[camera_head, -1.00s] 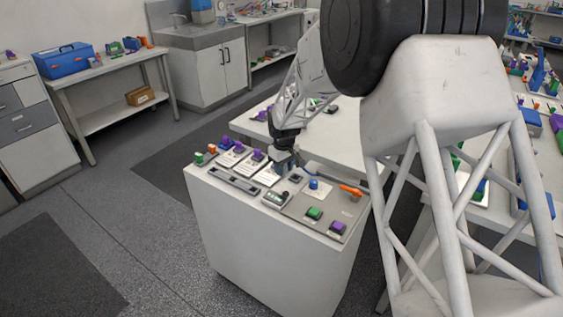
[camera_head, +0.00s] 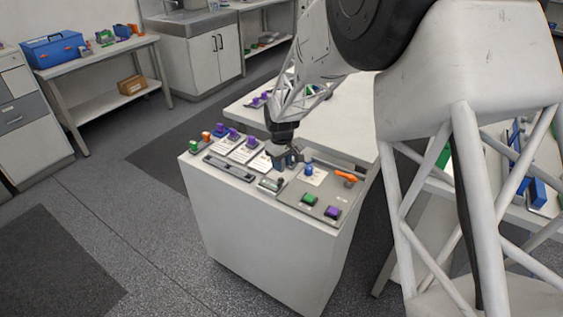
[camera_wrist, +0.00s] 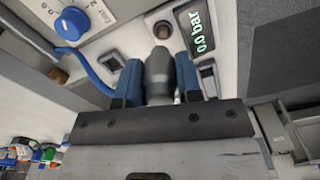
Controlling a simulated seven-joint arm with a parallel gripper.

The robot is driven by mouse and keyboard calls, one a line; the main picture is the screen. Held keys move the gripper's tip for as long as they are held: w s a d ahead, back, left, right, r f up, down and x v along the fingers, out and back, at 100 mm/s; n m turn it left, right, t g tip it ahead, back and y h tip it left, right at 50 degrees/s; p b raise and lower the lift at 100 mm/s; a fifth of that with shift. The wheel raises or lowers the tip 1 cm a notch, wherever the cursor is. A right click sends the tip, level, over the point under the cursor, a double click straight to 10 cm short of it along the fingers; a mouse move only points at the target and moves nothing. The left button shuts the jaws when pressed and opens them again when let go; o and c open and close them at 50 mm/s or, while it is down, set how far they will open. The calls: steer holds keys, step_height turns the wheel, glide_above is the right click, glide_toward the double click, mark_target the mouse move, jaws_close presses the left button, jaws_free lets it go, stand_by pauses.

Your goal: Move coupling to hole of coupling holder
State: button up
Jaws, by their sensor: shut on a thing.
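The coupling (camera_wrist: 160,75) is a grey, rounded cylinder in the wrist view. My gripper (camera_wrist: 158,82) is shut on it, with one blue finger on each side. In the head view my gripper (camera_head: 288,160) is over the middle of the bench-top panel, and the coupling cannot be made out there. Just beyond the coupling's tip, in the wrist view, is a small dark round opening (camera_wrist: 162,30) in the light panel. I cannot tell whether this is the hole of the coupling holder, or whether the coupling touches the panel.
A display reading 0.0 bar (camera_wrist: 197,28) is right of the round opening. A blue dial (camera_wrist: 72,22) and a blue hose (camera_wrist: 88,68) are at the left. In the head view, an orange handle (camera_head: 346,176), a green button (camera_head: 310,198) and a purple button (camera_head: 332,212) stand on the panel.

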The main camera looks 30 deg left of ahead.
steer(key=shift+w, duration=0.15)
steer(key=w+a, duration=0.2)
steer(key=w, duration=0.8)
steer(key=shift+a+r, duration=0.15)
steer(key=shift+r, duration=0.3)
steer(key=shift+f, duration=0.25)
steer(key=shift+f, duration=3.1)
steer(key=shift+f, duration=0.2)
steer(key=o, duration=1)
steer(key=shift+r, duration=3.9)
